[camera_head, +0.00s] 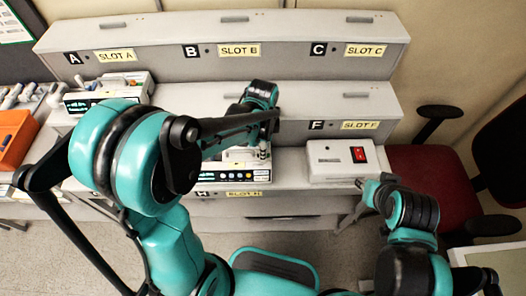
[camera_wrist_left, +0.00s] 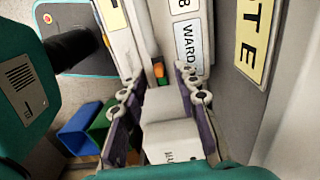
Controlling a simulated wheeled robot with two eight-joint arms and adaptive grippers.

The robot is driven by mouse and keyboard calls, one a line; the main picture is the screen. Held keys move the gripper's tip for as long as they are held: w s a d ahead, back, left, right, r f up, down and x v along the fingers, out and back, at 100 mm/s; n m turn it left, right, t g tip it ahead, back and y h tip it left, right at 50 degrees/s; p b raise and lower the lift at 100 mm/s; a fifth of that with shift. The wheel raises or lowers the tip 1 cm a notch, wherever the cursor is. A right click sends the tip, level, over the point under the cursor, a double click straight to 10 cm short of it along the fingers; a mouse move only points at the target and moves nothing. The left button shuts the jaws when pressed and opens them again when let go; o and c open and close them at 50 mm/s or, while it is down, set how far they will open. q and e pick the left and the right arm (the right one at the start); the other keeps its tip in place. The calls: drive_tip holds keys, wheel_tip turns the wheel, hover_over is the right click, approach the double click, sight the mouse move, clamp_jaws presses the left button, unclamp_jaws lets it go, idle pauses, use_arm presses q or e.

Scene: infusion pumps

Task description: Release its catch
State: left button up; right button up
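An infusion pump (camera_head: 236,176) with a pale front and small buttons sits on the lower shelf above the slot H label, partly hidden by my left arm. My left gripper (camera_head: 262,150) is over its right part. In the left wrist view my left gripper (camera_wrist_left: 158,88) has its two fingers apart, with a white block (camera_wrist_left: 170,132) between them; I cannot tell whether they touch it. Beyond the fingertips is a pale housing with a WARD label (camera_wrist_left: 188,42) and an orange and green part (camera_wrist_left: 160,72). I cannot make out which part is the catch. My right gripper (camera_head: 374,184) is at the lower right, its fingers unclear.
Another pump (camera_head: 108,92) stands on the left of the middle shelf. A white box with a red switch (camera_head: 357,154) is right of the slot H pump. An orange bin (camera_head: 14,138) is at far left, a red chair (camera_head: 430,175) at right. Blue bin (camera_wrist_left: 80,130) stands below.

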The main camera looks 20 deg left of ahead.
sight(269, 155)
use_arm(q)
drive_tip(key=shift+f, duration=0.35)
clamp_jaws()
drive_tip(key=shift+w+d, duration=0.15)
drive_tip(key=shift+d, duration=0.4)
drive_tip(key=shift+w+d, duration=0.15)
drive_tip(key=shift+d, duration=0.4)
unclamp_jaws()
wheel_tip(269, 155, up, 12)
